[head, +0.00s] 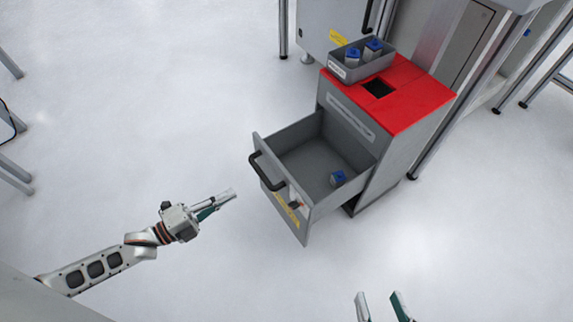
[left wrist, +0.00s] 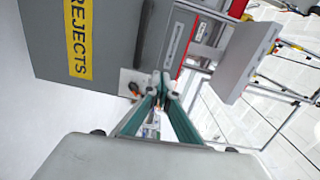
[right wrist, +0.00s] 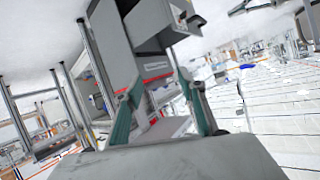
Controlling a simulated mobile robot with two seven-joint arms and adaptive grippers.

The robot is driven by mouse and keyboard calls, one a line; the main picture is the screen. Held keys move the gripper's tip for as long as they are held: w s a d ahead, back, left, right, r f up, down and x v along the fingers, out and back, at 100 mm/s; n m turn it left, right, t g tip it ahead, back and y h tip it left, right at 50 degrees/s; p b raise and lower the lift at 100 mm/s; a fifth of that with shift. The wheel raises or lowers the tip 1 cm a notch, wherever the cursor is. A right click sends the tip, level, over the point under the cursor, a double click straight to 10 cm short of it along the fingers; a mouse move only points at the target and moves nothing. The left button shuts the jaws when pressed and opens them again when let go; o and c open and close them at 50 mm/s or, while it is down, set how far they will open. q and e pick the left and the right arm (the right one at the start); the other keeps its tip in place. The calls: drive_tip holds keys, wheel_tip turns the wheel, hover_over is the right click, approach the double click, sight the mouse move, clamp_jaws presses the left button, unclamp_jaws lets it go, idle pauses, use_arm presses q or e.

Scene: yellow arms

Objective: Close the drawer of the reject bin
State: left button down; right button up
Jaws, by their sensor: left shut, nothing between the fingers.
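The reject bin (head: 408,130) is a grey cabinet with a red top. Its drawer (head: 305,165) is pulled far out towards the lower left, with a small blue-topped part (head: 338,178) inside. The drawer front has a black handle (head: 265,172) and a yellow label (head: 287,212); in the left wrist view the label reads REJECTS (left wrist: 77,40). My left gripper (head: 232,194) is shut and empty, just left of the drawer front and pointing at it, apparently not touching. My right gripper (head: 380,299) is open and empty at the bottom edge, below the bin.
A grey tray (head: 352,73) with blue-topped parts stands on the bin's red top, beside a dark square opening (head: 379,87). Metal frame legs (head: 283,28) stand behind and to the right. The pale floor (head: 150,100) left of the drawer is clear.

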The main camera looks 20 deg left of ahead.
sight(278, 167)
use_arm(q)
drive_tip(key=shift+m+h, duration=0.3)
drive_tip(key=shift+m, duration=0.1)
drive_tip(key=x, duration=0.4)
drive_tip(key=b+x, duration=0.1)
drive_tip(key=x, duration=0.4)
drive_tip(key=f+b+x, duration=0.1)
drive_tip(key=x, duration=0.3)
drive_tip(key=shift+w+a, duration=0.15)
drive_tip(key=shift+w, duration=0.25)
drive_tip(key=shift+w+d, duration=0.25)
drive_tip(key=shift+w, duration=0.1)
drive_tip(key=shift+r, duration=0.1)
use_arm(e)
drive_tip(key=a+m, duration=0.1)
drive_tip(key=s+a+f+m, duration=0.1)
drive_tip(key=shift+s+a+m, duration=0.1)
drive_tip(key=shift+a+m, duration=0.3)
use_arm(q)
drive_tip(key=shift+w+d, duration=0.1)
use_arm(e)
drive_tip(key=shift+d+r, duration=0.1)
